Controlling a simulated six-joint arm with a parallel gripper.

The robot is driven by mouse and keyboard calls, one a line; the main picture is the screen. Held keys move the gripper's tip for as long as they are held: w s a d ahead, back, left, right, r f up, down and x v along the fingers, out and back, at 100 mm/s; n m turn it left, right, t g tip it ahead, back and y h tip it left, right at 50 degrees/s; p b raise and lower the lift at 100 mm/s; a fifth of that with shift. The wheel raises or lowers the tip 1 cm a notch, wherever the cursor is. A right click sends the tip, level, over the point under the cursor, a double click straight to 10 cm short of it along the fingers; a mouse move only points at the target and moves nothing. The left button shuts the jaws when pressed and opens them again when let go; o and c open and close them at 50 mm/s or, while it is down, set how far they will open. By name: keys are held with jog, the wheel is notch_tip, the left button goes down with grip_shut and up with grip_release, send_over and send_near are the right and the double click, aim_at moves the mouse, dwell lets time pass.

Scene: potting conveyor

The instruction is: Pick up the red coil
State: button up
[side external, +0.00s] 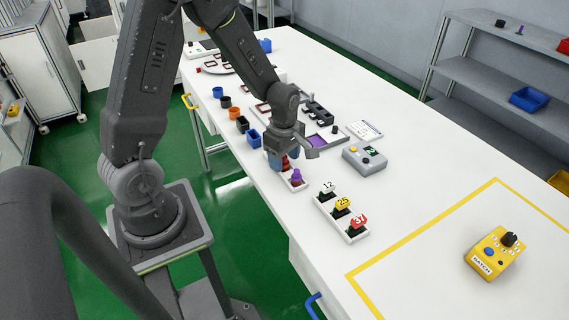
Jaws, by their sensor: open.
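The red coil (285,165) is a small dark red piece at the back of a white holder strip (300,187) on the table. It is partly hidden by my gripper. A purple coil (296,177) stands just in front of it in the same strip. My gripper (290,157) is open and low over the strip, right at the red coil. I cannot tell whether its fingers touch the coil or are on both sides of it.
A white rack with number tags (341,212) and a grey button box (364,158) stand close to the right. Several small bins (253,138) line the table's left edge. A yellow batch box (494,253) sits inside yellow tape; the table around it is clear.

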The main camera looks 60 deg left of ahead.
jog(key=shift+f, duration=0.35)
jog(key=shift+c, duration=0.2)
jog(key=c, duration=1)
jog(key=shift+o, duration=0.2)
jog(key=shift+r, duration=0.15)
